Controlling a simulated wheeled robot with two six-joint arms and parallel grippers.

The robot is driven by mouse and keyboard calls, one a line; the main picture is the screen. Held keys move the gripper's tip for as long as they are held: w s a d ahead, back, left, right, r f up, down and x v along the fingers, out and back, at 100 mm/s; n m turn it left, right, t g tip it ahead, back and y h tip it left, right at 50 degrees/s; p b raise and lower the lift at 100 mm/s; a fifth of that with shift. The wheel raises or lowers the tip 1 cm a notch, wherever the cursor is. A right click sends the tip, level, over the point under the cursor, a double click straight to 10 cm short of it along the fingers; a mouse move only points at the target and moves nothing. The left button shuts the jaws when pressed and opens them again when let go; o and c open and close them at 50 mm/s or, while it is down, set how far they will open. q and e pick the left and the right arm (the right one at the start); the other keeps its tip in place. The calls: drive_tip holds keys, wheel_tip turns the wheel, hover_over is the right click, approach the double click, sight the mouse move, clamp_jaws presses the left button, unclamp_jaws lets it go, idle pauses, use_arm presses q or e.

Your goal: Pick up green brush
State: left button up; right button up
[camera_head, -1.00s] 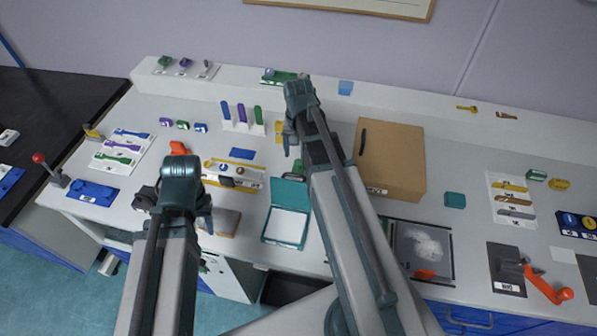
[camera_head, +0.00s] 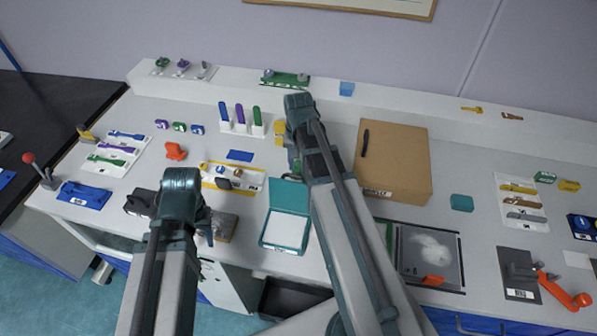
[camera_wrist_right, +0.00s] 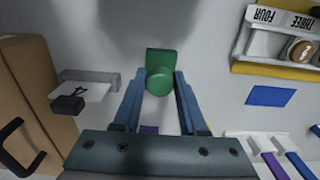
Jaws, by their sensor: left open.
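The green brush (camera_wrist_right: 160,75) shows in the right wrist view as a green block with a round part facing the camera. It sits between the fingertips of my right gripper (camera_wrist_right: 161,78), which look closed against its sides. In the head view a bit of the green brush (camera_head: 296,166) shows below my right gripper (camera_head: 292,148), partly covered by the arm. Whether it touches the table is hard to see. My left gripper (camera_head: 207,226) is open over the front left of the table, by a greyish block (camera_head: 222,228).
A brown cabinet (camera_head: 398,165) stands right of my right gripper. A white rack (camera_head: 240,128) with blue, purple and green handles stands left of it. A teal tray (camera_head: 285,228) and a yellow-based holder (camera_head: 232,178) lie nearer the front.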

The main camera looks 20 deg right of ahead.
sight(298, 163)
clamp_jaws()
wheel_tip(298, 163, up, 10)
drive_tip(key=p, duration=1)
drive_tip(key=shift+r, duration=0.1)
use_arm(q)
wheel_tip(298, 163, up, 10)
use_arm(e)
drive_tip(key=shift+c, duration=0.2)
unclamp_jaws()
clamp_jaws()
